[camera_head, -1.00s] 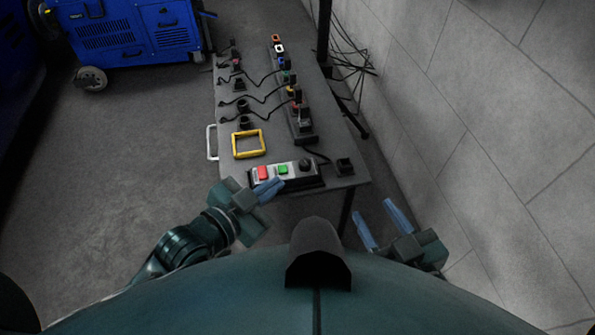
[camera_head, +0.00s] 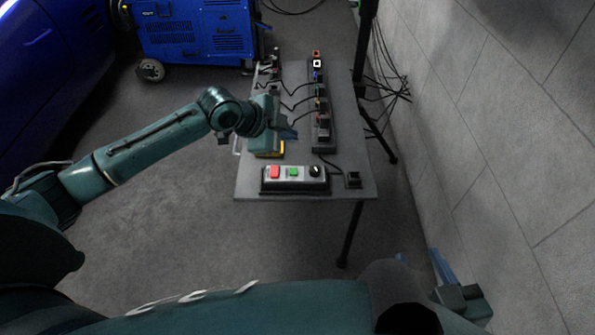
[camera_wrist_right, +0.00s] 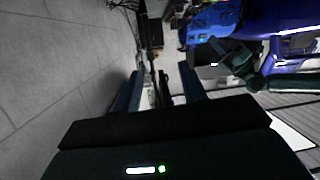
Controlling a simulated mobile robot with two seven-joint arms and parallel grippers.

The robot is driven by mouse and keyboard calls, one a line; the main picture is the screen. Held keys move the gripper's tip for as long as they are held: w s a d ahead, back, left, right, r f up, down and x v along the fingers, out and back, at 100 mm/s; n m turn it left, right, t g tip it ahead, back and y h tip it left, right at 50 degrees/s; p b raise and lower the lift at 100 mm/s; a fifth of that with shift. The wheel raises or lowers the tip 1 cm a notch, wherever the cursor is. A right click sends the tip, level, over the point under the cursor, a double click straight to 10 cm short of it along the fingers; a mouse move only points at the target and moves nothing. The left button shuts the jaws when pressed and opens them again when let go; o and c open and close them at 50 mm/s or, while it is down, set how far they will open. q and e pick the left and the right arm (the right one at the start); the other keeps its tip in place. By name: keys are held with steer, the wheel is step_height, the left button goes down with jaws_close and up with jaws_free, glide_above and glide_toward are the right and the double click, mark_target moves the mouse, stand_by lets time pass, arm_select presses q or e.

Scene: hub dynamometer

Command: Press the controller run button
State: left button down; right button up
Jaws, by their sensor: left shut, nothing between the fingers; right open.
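The controller (camera_head: 322,186) is a box at the near edge of the grey table, with a red button (camera_head: 275,172), a green button (camera_head: 294,173) and a black knob (camera_head: 316,171) on its pale top. All show uncovered in the head view. My left gripper (camera_head: 290,134) is shut and empty, beyond and above the controller, apart from its buttons. It partly covers a yellow frame (camera_head: 268,154). My right gripper (camera_head: 421,262) is open and empty, low at the right, off the table. Its two blue fingers also show in the right wrist view (camera_wrist_right: 160,90).
A dark strip with several coloured sockets (camera_head: 321,110) and cables runs along the table (camera_head: 350,125). A small black block (camera_head: 353,180) sits right of the controller. A blue machine (camera_head: 195,35) stands behind; a tiled wall (camera_head: 500,110) is at right.

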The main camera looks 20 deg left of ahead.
arm_select(q)
steer(key=shift+f, duration=0.1)
arm_select(e)
steer(key=shift+f, duration=0.15)
arm_select(q)
steer(key=b, duration=0.9)
glide_above(290, 172)
step_height(290, 172, down, 7)
steer(key=shift+r, duration=0.15)
steer(key=shift+f+p, duration=0.2)
steer(key=shift+p, duration=0.15)
steer(key=shift+f, duration=0.75)
arm_select(e)
steer(key=shift+w+a+n+t+y, duration=0.1)
steer(key=shift+a+n+t+y, duration=0.3)
steer(key=shift+a+t+y, duration=0.4)
steer(key=shift+w+a+n+t+y, duration=0.1)
steer(key=shift+a+n+t+y, duration=0.35)
steer(key=shift+t+y, duration=0.55)
arm_select(q)
steer(key=shift+f, duration=0.2)
arm_select(e)
steer(key=shift+r, duration=0.35)
arm_select(q)
steer(key=shift+f, duration=0.25)
